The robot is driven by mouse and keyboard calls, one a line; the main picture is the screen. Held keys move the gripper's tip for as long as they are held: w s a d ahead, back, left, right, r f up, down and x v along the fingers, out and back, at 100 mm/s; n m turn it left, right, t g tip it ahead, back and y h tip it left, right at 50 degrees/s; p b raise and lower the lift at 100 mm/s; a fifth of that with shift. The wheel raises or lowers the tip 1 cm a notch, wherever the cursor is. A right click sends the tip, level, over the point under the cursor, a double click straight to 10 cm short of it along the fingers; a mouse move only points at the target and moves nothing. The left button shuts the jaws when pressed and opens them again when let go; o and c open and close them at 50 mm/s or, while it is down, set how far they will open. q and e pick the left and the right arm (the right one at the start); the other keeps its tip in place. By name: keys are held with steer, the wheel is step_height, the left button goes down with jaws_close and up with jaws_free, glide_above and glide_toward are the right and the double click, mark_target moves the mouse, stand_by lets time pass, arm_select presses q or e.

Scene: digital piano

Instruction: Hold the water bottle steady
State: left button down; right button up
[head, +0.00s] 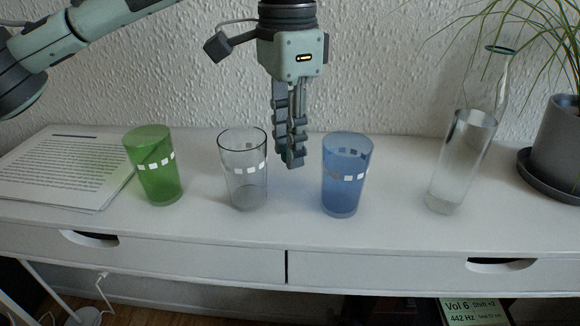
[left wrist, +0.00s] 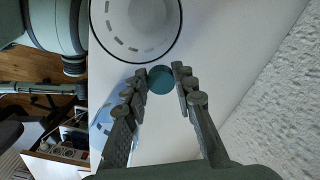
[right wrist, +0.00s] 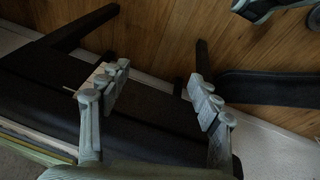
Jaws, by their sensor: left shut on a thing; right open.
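The clear water bottle (head: 462,155) stands at the right of the white desktop, part filled, with its neck open at the top. My left gripper (head: 290,162) hangs well to the left of the bottle, between the clear glass and the blue glass. In the left wrist view its fingers (left wrist: 160,72) are closed on a small round teal cap (left wrist: 161,80). My right gripper is not in the head view. In the right wrist view (right wrist: 158,78) it is open and empty, low over dark furniture, away from the bottle.
A green glass (head: 154,170), a clear glass (head: 243,170) and a blue glass (head: 345,180) stand in a row left of the bottle. Printed sheets (head: 65,165) lie at far left. A plant pot (head: 558,145) stands close right of the bottle. The desktop between the blue glass and the bottle is free.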

mark_target(289, 186)
arm_select(q)
steer(key=shift+f, duration=2.45)
steer(key=c, duration=1.2)
jaws_free()
steer(key=shift+f, duration=0.1)
